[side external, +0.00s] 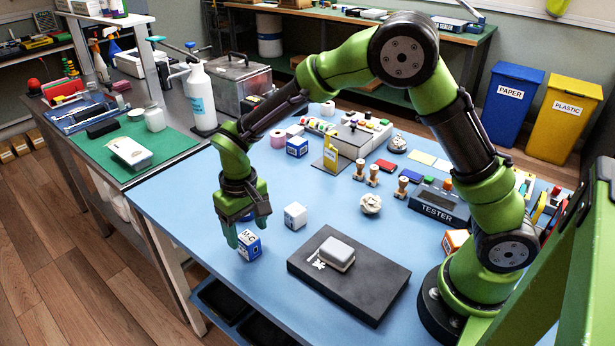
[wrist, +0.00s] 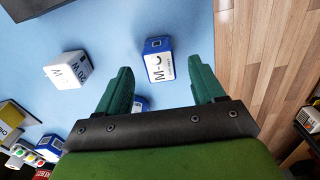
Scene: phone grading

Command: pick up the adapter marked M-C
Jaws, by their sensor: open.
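The adapter marked M-C (side external: 249,246) is a small white and blue block on the blue table, near its left edge. In the wrist view the M-C adapter (wrist: 158,62) lies just beyond the fingertips, between their lines, with its label readable. My gripper (side external: 240,233) is close above it in the side view, pointing down. In the wrist view my gripper (wrist: 161,80) is open, with nothing between the fingertips. I cannot tell whether a finger touches the adapter.
A white block (side external: 295,216) stands to the right of the adapter. A dark pad (side external: 375,292) bears a grey-topped block (side external: 337,252). Another blue-and-white block (side external: 297,147) stands further back. Part of a blue block (wrist: 140,103) shows behind the gripper body. The table edge drops to wooden floor (wrist: 275,45).

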